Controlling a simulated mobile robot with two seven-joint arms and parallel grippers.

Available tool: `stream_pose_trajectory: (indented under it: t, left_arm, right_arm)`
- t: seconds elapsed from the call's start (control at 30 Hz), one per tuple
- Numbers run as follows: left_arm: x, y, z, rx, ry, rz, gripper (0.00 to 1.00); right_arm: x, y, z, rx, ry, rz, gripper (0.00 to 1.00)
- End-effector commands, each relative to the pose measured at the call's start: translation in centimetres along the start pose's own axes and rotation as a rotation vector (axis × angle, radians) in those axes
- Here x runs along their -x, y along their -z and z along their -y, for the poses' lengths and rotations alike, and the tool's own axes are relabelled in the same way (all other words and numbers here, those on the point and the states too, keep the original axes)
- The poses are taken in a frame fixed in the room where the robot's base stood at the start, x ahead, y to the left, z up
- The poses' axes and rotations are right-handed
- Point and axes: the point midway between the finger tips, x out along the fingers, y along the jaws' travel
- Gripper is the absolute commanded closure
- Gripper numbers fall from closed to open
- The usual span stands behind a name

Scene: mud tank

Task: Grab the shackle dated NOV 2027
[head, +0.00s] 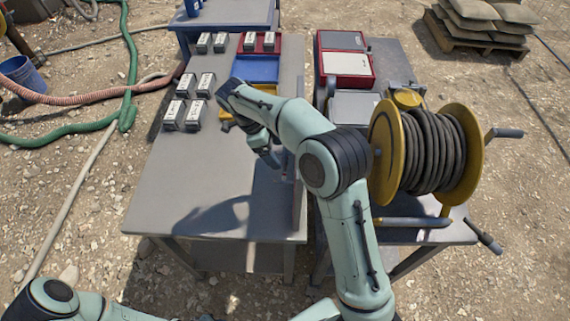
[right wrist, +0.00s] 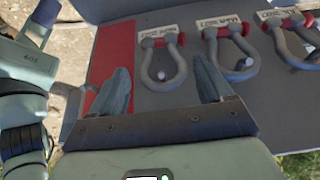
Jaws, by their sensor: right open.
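In the right wrist view, three grey bow shackles with red pins hang in a row on a grey panel (right wrist: 185,101): a left shackle (right wrist: 147,70), a middle shackle (right wrist: 212,52) and a right shackle (right wrist: 282,42). Each has a white tag above it. In the head view, my right gripper (head: 268,153) is beside the thin upright panel (head: 299,192). My left gripper is out of view.
The grey table (head: 170,200) has a clear front half. Several small labelled boxes (head: 187,85), a red tray (head: 245,43) and a blue tray (head: 258,69) occupy its back. On the right table stand a cable reel (head: 473,150) and a red case (head: 342,42).

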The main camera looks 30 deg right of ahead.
Motion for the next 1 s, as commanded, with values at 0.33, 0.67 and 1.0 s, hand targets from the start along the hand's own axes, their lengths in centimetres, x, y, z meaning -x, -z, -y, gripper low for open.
stream_pose_trajectory:
  t: [0.33,0.67,1.0]
  left_arm:
    - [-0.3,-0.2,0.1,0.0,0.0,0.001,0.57]
    - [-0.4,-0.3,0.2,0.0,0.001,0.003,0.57]
    - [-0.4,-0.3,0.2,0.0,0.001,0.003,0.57]
  right_arm:
    - [-3.6,0.0,-0.2,0.0,-0.003,-0.001,0.2]
    - [-5.8,-0.1,-0.1,0.0,0.001,0.002,0.2]
    - [-5.7,-0.1,-0.1,-0.001,0.002,0.002,0.64]
